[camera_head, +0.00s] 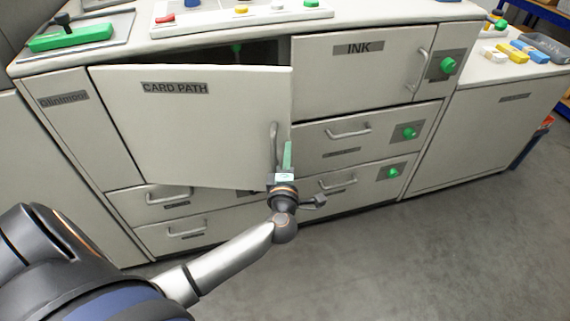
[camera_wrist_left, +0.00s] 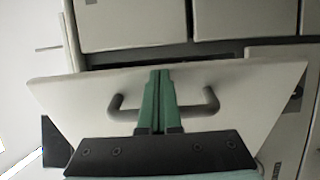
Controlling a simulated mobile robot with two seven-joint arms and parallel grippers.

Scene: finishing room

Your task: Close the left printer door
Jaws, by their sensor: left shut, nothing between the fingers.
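The left printer door (camera_head: 190,125), labelled CARD PATH, stands partly open, with a dark gap along its top edge. Its vertical handle (camera_head: 274,146) is near its right edge. My left gripper (camera_head: 287,157) is at the lower right of the door, by the handle. In the left wrist view, the green fingers (camera_wrist_left: 158,102) are shut together with nothing between them, in front of the door (camera_wrist_left: 75,98). They hide the middle of the handle (camera_wrist_left: 122,108); I cannot tell whether they touch it. My right gripper is not in view.
The INK door (camera_head: 350,75) on the right is shut. Drawers with handles (camera_head: 348,132) lie below it and look shut. Buttons and a panel (camera_head: 215,20) are on the printer top. Grey floor (camera_head: 400,260) in front is clear.

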